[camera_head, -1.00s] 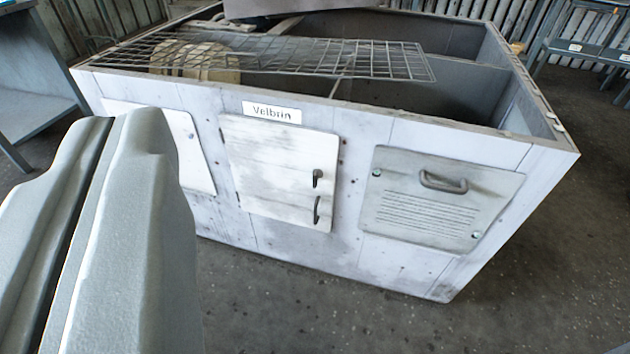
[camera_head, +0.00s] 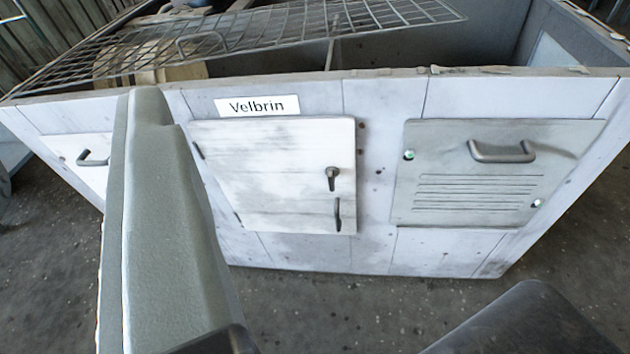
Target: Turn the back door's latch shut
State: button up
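The white door (camera_head: 270,165) is in the middle of the housing's near wall, below the "Velbrin" label. It looks closed or nearly so; I cannot tell if it sits fully flush. Its dark latch (camera_head: 332,178) is near the right edge, with its short lever pointing roughly down. A dark upright pull handle (camera_head: 338,214) is just below it. Hinges show on the door's left side. Dark parts, probably of my gripper, show cut off at the bottom edge, well apart from the latch. Its fingertips cannot be made out, and nothing of mine touches the door.
A grey louvred panel (camera_head: 470,190) with a handle is right of the door. Another panel (camera_head: 80,150) at left is partly hidden by my grey arm link. A wire grid (camera_head: 270,40) lies over the open-topped housing (camera_head: 385,100). The concrete floor in front looks clear.

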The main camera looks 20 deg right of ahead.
jog(key=w+d+f+m+h, duration=0.2)
jog(key=w+f, duration=0.6)
jog(key=f, duration=0.2)
jog(key=m+g+h, duration=0.3)
jog(key=h, duration=0.5)
send_near(330, 182)
jog(key=x, duration=0.9)
jog(key=shift+w+d+r, duration=0.1)
jog(key=shift+d, duration=0.05)
grip_shut()
